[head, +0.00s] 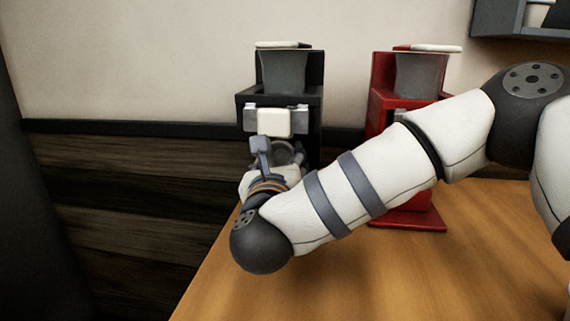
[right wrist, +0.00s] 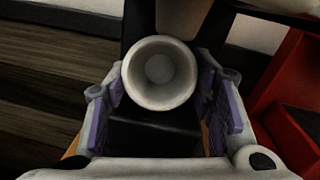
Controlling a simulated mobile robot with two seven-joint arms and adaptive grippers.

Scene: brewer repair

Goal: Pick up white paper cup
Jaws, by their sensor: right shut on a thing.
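The white paper cup (right wrist: 160,72) stands between the purple finger pads in the right wrist view, its round open mouth facing the camera. My right gripper (right wrist: 163,86) is shut on it, one finger on each side. In the head view my right gripper (head: 284,155) is at the front of the black brewer (head: 313,110), low in its opening. My own wrist and arm hide most of the gripper there, and I cannot make out the cup in that view. My left gripper is not in view.
A red brewer (head: 381,75) stands to the right of the black one on the wooden table (head: 420,285), partly behind my right arm. A grey wall shelf (head: 515,20) is at the upper right. The table's left edge is close to my right wrist.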

